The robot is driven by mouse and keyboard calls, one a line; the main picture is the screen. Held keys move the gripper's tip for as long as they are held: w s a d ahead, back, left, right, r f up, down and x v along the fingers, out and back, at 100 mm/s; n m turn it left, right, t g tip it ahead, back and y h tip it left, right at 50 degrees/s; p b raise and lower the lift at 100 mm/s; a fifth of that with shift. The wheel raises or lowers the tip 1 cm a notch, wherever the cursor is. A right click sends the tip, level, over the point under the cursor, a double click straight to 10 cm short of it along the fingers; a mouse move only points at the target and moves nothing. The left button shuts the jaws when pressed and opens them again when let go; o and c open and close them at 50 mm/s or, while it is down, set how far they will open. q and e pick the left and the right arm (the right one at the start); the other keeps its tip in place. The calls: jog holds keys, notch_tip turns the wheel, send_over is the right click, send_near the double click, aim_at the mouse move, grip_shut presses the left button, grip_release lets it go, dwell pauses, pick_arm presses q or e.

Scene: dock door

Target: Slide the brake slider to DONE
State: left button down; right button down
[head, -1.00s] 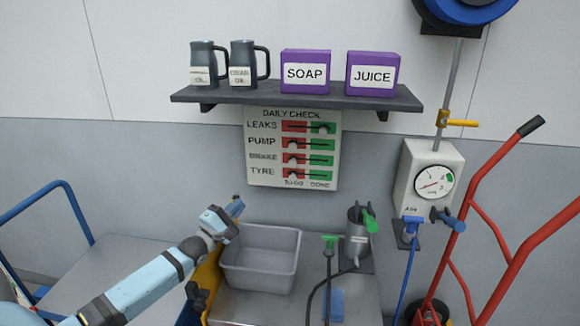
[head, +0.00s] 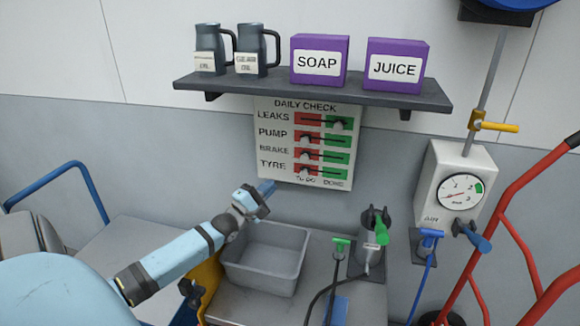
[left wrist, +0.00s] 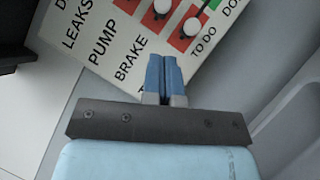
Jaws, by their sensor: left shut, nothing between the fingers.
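The daily check board (head: 270,180) hangs on the wall under the shelf. The brake slider's knob (head: 305,154) is at the left, red TO DO end of its slot; it also shows at the top edge of the left wrist view (left wrist: 162,6). My left gripper (head: 268,187) is shut and empty, just below and left of the board's lower edge in the head view. In the left wrist view its blue fingertips (left wrist: 164,62) overlap the board near the TYRE row and hide part of its label. Contact cannot be told. My right gripper is out of view.
The leaks knob (head: 338,124) is on green; the pump knob (head: 305,139) and tyre knob (head: 303,168) are on red. A shelf (head: 300,92) juts out above. A grey bin (head: 264,270) stands below. A gauge box (head: 452,185) and red hand truck (head: 508,230) are right.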

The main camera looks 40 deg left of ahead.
aim_at(305, 157)
pick_arm(q)
jog(key=p+x, duration=0.1)
jog(key=x, duration=0.9)
jog(key=shift+p, duration=0.3)
jog(key=w+d, duration=0.4)
jog(key=d, duration=0.4)
jog(key=shift+w, duration=0.3)
jog(key=shift+d, duration=0.2)
